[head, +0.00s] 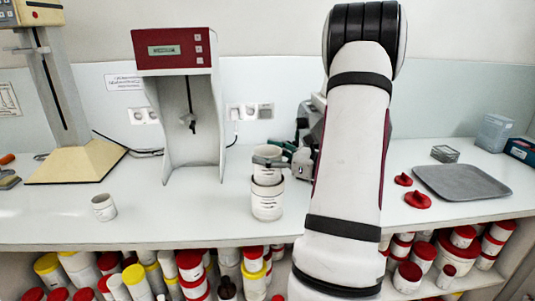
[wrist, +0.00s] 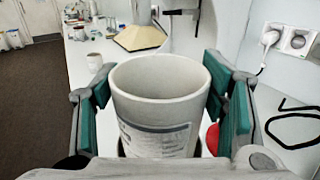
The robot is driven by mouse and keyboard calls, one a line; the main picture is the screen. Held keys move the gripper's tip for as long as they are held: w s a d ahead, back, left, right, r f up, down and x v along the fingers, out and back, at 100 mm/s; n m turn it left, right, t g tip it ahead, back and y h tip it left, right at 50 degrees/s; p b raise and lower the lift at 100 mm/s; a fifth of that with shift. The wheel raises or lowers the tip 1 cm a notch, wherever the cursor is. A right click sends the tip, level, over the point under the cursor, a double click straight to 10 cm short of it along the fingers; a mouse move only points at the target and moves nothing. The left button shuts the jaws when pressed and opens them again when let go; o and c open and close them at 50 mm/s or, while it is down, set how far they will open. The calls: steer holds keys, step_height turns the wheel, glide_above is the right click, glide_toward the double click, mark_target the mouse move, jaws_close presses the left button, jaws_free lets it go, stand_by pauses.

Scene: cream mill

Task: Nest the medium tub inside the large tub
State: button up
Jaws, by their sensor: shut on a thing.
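The medium tub (head: 266,175), white with a printed label, is upright in my gripper (head: 274,161). In the wrist view the medium tub (wrist: 158,110) shows its open, empty mouth, with the teal finger pads on either side. The large tub (head: 267,204), white and labelled, stands on the bench directly below it. The medium tub's lower end is at the large tub's mouth. I cannot tell how deep it sits in it, as the tub wall hides its base. In the wrist view the large tub is almost wholly hidden behind the medium tub.
A smaller white tub (head: 103,207) stands apart at the left. A mixer with a red head (head: 173,50) stands behind. Red lids (head: 417,200) and a grey tray (head: 462,181) lie to the right of my arm. The bench front between the tubs is clear.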

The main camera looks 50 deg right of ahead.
stand_by(0.3)
steer(key=o, duration=1.2)
step_height(320, 180, up, 8)
steer(key=p, duration=0.4)
steer(key=shift+p, duration=0.35)
stand_by(0.5)
